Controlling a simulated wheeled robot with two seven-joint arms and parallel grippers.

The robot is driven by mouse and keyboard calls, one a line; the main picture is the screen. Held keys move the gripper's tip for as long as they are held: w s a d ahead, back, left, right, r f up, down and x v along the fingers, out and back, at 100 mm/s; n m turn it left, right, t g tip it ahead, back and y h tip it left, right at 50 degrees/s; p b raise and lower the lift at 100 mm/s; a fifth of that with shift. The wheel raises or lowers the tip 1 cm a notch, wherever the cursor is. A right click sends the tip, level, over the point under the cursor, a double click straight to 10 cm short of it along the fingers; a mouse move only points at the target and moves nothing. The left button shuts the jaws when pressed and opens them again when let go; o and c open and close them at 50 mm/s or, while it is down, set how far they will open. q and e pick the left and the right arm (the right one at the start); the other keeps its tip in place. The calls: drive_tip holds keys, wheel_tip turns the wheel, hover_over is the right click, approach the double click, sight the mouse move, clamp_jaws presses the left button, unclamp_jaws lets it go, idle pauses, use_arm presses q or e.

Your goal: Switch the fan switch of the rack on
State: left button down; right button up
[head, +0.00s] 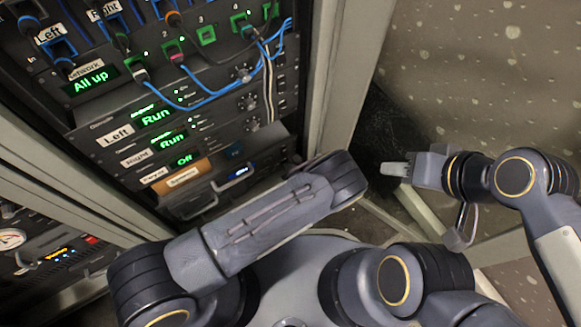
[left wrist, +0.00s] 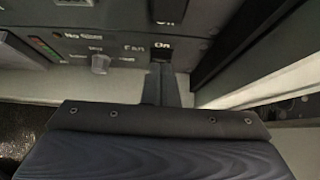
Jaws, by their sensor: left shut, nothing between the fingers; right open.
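The rack (head: 222,125) stands at the left of the head view. In the left wrist view, its lower panel shows a "Fan" label and an "On" label above a small dark fan switch (left wrist: 162,54). My left gripper (left wrist: 169,88) is shut and empty, with its fingertips right at or just below the switch, partly covering it. I cannot tell whether they touch or which way the switch is set. In the head view my left arm hides that gripper and the switch. My right gripper (head: 396,169) is open and empty, away from the rack at the right.
Blue cables (head: 215,93) hang across the upper rack units. A grey knob (left wrist: 100,63) sits left of the fan switch. Drawer handles (head: 233,180) stick out low on the rack. A pale rack post (head: 330,75) stands at its right, with speckled floor beyond.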

use_arm(q)
drive_tip(key=shift+w+a+r+g+p, duration=0.2)
drive_tip(key=shift+r+g+p, duration=0.1)
drive_tip(key=shift+g, duration=0.1)
drive_tip(key=shift+w+f+g+h, duration=0.1)
drive_tip(key=shift+f+g+h, duration=0.05)
drive_tip(key=shift+g+h, duration=0.15)
drive_tip(key=shift+r+p, duration=0.5)
drive_tip(key=shift+r, duration=0.3)
